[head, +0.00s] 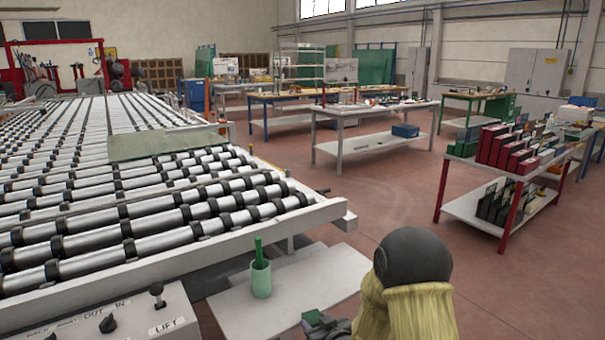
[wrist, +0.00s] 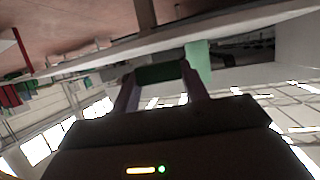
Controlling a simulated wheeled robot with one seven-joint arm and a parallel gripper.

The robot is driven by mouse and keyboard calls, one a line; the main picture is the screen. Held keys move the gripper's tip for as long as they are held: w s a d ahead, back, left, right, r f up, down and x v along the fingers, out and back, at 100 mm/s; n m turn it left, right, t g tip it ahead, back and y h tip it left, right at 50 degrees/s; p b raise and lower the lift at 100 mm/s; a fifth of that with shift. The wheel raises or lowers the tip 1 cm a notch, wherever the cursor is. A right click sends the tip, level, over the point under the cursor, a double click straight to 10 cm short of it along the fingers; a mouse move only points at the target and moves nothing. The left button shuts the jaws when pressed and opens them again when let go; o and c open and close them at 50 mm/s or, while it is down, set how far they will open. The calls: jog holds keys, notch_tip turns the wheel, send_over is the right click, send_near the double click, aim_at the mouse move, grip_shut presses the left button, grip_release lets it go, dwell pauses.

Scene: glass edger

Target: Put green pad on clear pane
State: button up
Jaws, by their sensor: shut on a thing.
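My gripper (head: 318,322) is low in the head view, right of the green cup. It is shut on the green pad (head: 311,317). In the wrist view the dark green pad (wrist: 160,73) sits between the two fingertips of my gripper (wrist: 158,82). The clear pane (head: 165,143), a greenish see-through sheet, lies on the conveyor rollers, well beyond and left of my gripper. The pad and the pane are far apart.
A light green cup (head: 261,281) holding a green stick stands on a pale shelf (head: 310,290). The roller conveyor (head: 130,225) fills the left. A control panel (head: 120,318) with a lever is at front left. A rack (head: 515,160) and workbenches stand right and behind.

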jog(key=s+d+f+m+t+h, duration=0.15)
jog(key=d+f+m+h, duration=0.35)
jog(key=d+f, duration=0.9)
jog(key=s+a+r+p, duration=0.1)
jog(key=s+r+p, duration=0.1)
jog(key=r+p, duration=0.5)
jog(key=s+a+r+p, duration=0.1)
jog(key=s+r+p, duration=0.1)
jog(key=r+p, duration=0.5)
jog(key=shift+s+a+r, duration=0.25)
jog(key=shift+r, duration=0.1)
jog(key=s+f, duration=0.4)
jog(key=f, duration=0.1)
jog(key=shift+s+f, duration=0.15)
jog(key=shift+f, duration=0.1)
notch_tip(320, 180, down, 6)
jog(key=s, duration=0.1)
jog(key=shift+s, duration=0.3)
